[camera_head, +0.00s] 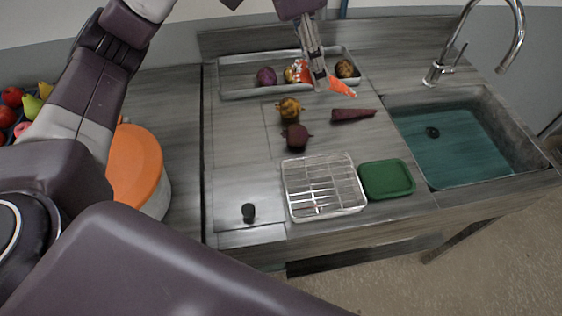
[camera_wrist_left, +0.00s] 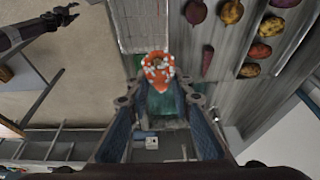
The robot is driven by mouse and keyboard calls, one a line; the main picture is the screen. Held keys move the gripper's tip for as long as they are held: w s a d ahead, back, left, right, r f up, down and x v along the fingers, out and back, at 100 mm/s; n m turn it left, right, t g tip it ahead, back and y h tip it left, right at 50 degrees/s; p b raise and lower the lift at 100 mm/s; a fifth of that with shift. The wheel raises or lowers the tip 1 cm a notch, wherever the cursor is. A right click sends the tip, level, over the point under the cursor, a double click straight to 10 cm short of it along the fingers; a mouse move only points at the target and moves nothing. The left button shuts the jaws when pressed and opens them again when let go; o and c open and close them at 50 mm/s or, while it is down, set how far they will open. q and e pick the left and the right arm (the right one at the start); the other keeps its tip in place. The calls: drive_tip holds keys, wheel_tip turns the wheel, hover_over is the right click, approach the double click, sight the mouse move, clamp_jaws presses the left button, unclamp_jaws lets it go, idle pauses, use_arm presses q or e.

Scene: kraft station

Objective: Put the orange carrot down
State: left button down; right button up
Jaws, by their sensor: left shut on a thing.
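The orange carrot (camera_head: 342,88) is held in my left gripper (camera_head: 319,80), which is shut on it above the back of the counter, near the front edge of a grey tray. The carrot sticks out on both sides of the fingers in the head view. In the left wrist view the carrot (camera_wrist_left: 157,72) shows end-on between the fingers of my left gripper (camera_wrist_left: 158,100). A dark arm end, which looks like my right gripper (camera_wrist_left: 66,15), shows small at the upper left of that view; its jaws are unclear.
The grey tray (camera_head: 238,95) holds several vegetables. A dark purple carrot (camera_head: 353,115), a yellow beet (camera_head: 289,108) and a dark beet (camera_head: 297,137) lie on the counter. A wire rack (camera_head: 323,187), green lid (camera_head: 387,179) and sink (camera_head: 455,145) are nearby. Counter left of the beets is clear.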

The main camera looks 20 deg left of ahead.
use_arm(q)
drive_tip(key=shift+s+f, duration=0.1)
drive_tip(key=shift+f, duration=0.25)
drive_tip(key=shift+w+f+p, duration=0.2)
drive_tip(key=shift+f+p, duration=0.35)
drive_tip(key=shift+f, duration=9.05)
drive_tip(key=shift+d, duration=0.1)
use_arm(e)
drive_tip(key=shift+w+r, duration=0.4)
drive_tip(key=shift+r, duration=0.05)
use_arm(q)
drive_tip(key=shift+f, duration=0.1)
drive_tip(key=c, duration=2)
unclamp_jaws()
drive_tip(key=shift+c, duration=0.2)
drive_tip(key=o, duration=0.3)
use_arm(e)
drive_tip(key=shift+d, duration=0.3)
